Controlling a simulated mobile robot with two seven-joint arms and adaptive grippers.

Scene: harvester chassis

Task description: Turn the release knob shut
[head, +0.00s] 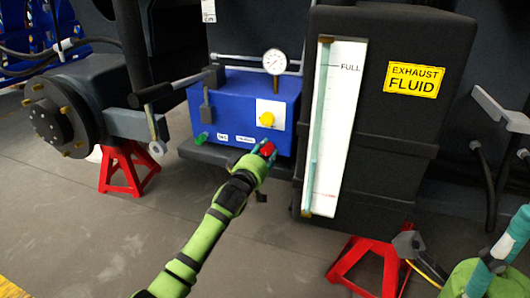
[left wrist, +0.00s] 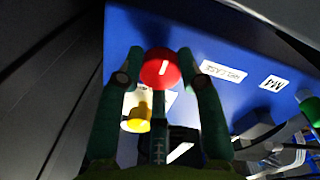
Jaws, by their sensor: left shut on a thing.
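The release knob (head: 268,148) is red and sits at the lower right of the front of a blue box (head: 225,112).
A yellow knob (head: 267,118) on a white plate sits just above, with a gauge (head: 274,62) over it. A green knob (head: 202,138) is at the box's lower left. The black exhaust fluid tank (head: 400,130) stands close on the right. Red stands (head: 128,170) are on the floor.

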